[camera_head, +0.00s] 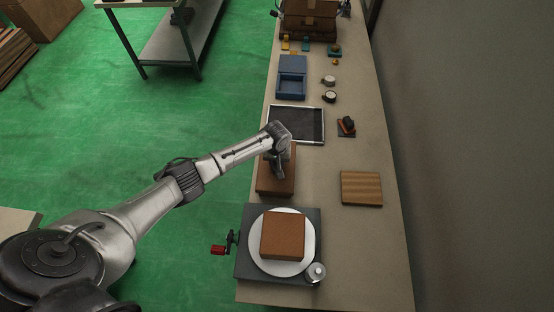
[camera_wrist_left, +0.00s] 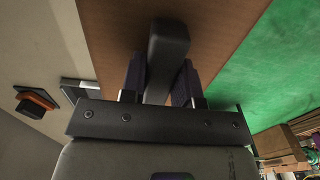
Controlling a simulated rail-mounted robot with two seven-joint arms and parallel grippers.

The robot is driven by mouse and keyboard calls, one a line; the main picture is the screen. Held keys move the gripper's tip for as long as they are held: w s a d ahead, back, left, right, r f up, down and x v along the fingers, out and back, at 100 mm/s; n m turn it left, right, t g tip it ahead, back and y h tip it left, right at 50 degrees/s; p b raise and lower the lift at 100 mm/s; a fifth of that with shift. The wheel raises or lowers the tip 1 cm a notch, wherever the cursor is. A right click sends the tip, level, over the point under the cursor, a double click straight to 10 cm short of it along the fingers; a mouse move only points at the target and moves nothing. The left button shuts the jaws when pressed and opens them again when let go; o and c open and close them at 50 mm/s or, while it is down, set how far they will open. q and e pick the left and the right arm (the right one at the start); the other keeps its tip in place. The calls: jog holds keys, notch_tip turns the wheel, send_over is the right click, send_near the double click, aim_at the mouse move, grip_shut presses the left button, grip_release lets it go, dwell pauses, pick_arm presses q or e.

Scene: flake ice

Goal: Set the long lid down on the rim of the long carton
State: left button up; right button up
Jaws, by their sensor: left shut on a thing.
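My left gripper (camera_head: 279,174) is over a long brown box shape in the middle of the table in the head view. In the left wrist view, my left gripper (camera_wrist_left: 162,85) is shut on a dark grey bar handle (camera_wrist_left: 168,45). The handle stands on a flat brown surface, the long lid (camera_wrist_left: 220,30). The long lid (camera_head: 265,178) also shows in the head view as the brown top under the gripper. The long carton cannot be told apart from the lid, and any gap at the rim is hidden. My right gripper is not in view.
A brown box (camera_head: 283,236) sits on a white disc on a dark crank stand (camera_head: 245,265) nearer me. A wooden block (camera_head: 361,188) lies to the right. A dark tray (camera_head: 310,110) and a blue box (camera_head: 291,85) lie beyond. The table between is clear.

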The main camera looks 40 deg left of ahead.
pick_arm(q)
jog(key=shift+f+b, duration=0.35)
jog(key=shift+f, duration=0.3)
dwell(1.1)
jog(key=o, duration=1)
jog(key=shift+r, duration=0.2)
jog(key=shift+r+p, duration=3.85)
jog(key=shift+p, duration=0.65)
notch_tip(320, 180, up, 14)
